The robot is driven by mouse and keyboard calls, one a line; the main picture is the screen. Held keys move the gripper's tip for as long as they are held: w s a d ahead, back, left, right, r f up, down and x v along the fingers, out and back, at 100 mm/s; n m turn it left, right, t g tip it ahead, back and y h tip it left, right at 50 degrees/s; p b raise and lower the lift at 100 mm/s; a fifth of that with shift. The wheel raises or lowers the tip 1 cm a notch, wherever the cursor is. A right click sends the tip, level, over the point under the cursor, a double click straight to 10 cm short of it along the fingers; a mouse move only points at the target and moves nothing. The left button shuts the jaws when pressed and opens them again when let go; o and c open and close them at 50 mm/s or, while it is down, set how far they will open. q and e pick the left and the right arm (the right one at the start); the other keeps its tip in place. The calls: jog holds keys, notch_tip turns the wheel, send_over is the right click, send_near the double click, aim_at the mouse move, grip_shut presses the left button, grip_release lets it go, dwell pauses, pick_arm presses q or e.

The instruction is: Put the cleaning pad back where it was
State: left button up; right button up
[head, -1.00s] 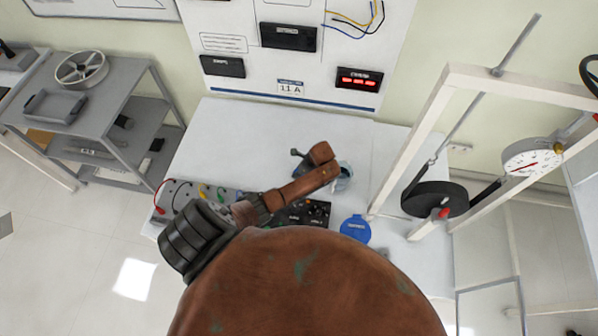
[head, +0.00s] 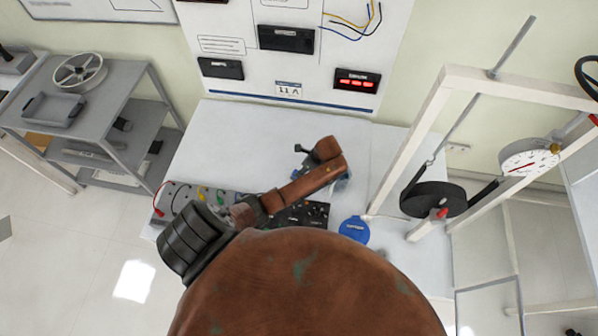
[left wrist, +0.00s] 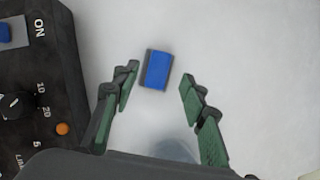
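The cleaning pad, a small blue block with a dark grey side (left wrist: 157,70), lies on the white tabletop in the left wrist view. My left gripper (left wrist: 158,80) is open, with its green-padded fingers on either side of the pad in that view. Clear gaps show between the pad and both fingers, and I cannot tell the height above it. In the head view my left arm reaches over the white table (head: 235,130), and its fingers are mostly hidden by the arm. My right gripper is not in view.
A black control box (left wrist: 35,90) with an ON switch and dial stands left of the gripper. A bluish, see-through round thing (left wrist: 175,150) is close below the fingers. A blue disc (head: 355,229) and a white frame (head: 410,140) are to the right. The table's back is clear.

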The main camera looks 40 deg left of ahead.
pick_arm(q)
jog(key=v, duration=0.5)
jog(key=shift+r, duration=0.25)
jog(key=shift+d+f, duration=0.1)
